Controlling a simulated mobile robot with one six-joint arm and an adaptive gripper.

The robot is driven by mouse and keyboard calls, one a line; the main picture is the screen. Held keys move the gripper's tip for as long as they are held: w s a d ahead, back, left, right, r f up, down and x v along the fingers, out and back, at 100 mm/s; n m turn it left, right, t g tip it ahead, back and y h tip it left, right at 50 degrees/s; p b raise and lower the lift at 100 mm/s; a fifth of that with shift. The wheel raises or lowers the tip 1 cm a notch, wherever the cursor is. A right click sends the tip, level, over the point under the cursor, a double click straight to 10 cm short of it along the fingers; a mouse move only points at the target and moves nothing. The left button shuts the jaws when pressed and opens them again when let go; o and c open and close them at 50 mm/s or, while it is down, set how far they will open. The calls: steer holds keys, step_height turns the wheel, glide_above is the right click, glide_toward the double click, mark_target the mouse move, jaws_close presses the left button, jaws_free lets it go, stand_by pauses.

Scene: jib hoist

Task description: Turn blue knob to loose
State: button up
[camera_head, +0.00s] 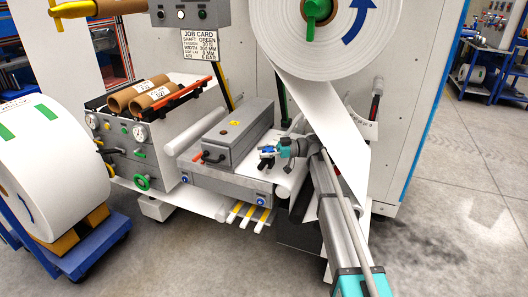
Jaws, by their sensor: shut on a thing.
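My gripper (266,163) is small and dark in the head view, at the right end of the grey box on the machine's low bench. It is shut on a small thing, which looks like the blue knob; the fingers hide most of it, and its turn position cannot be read. A small bright blue part (267,149) shows at the gripper. Two blue round discs sit on the bench's front face, one at left (186,179) and one at right (261,194). My arm comes in from the lower right.
The grey box (238,135) with a black handle stands left of my gripper. A white web (335,130) runs down from the big roll (325,35) close behind my arm. Yellow-striped bars (250,214) stick out below. A white roll on a blue cart (92,250) stands left. Floor at right is clear.

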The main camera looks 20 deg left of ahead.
steer(key=shift+n+g+h, duration=0.5)
steer(key=shift+n+g, duration=0.2)
steer(key=shift+g, duration=0.3)
steer(key=shift+s, duration=0.1)
steer(key=o, duration=0.9)
steer(key=shift+d, duration=0.15)
steer(key=shift+v, duration=5.95)
steer(key=shift+r, duration=0.15)
